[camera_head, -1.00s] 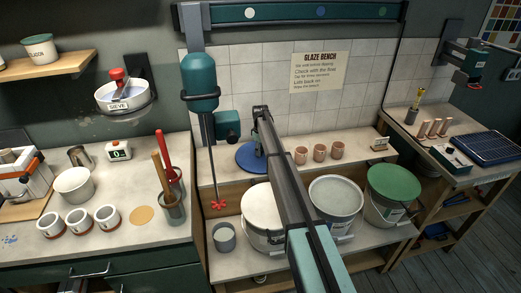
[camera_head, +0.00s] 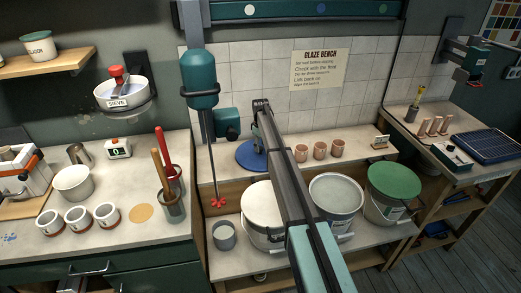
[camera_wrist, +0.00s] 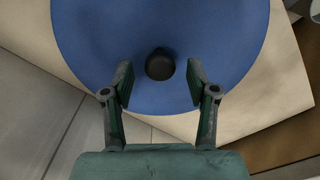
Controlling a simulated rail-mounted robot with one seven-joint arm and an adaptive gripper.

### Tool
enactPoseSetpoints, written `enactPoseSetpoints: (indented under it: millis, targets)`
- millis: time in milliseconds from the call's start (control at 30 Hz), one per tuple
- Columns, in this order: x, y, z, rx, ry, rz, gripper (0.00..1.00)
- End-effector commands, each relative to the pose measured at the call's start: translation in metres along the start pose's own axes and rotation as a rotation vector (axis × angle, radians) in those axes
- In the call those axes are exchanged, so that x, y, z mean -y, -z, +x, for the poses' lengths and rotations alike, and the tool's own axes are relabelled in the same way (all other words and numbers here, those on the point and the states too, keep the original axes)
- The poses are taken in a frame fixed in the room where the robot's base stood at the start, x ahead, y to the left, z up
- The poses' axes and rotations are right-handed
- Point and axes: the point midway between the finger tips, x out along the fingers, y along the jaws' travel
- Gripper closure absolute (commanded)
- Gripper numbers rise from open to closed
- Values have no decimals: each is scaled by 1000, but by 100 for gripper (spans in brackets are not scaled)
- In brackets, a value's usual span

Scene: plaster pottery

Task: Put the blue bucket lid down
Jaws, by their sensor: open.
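The blue bucket lid (camera_head: 247,157) is a flat blue disc lying on the raised back shelf of the glaze bench, left of the small cups. In the wrist view the lid (camera_wrist: 95,60) fills the upper middle, with its dark round knob (camera_wrist: 160,64) at the centre. My gripper (camera_wrist: 158,82) is open, its two fingers on either side of the knob with gaps between. In the head view my arm hides the right part of the lid and most of my gripper.
A white-topped bucket (camera_head: 262,215), a grey-topped bucket (camera_head: 336,193) and a green-lidded bucket (camera_head: 394,182) stand in front of the shelf. A teal mixer (camera_head: 200,85) with a red paddle hangs to the left. Three cups (camera_head: 320,150) stand right of my arm.

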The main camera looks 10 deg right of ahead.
Motion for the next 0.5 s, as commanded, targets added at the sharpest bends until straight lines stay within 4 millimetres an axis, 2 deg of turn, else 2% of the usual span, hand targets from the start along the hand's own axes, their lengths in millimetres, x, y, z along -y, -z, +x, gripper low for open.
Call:
enactPoseSetpoints:
  millis: [300, 500]
  targets:
    - [0, 0, -59, -1, -1, 0, 42]
    - [0, 0, -88, -1, -1, 0, 42]
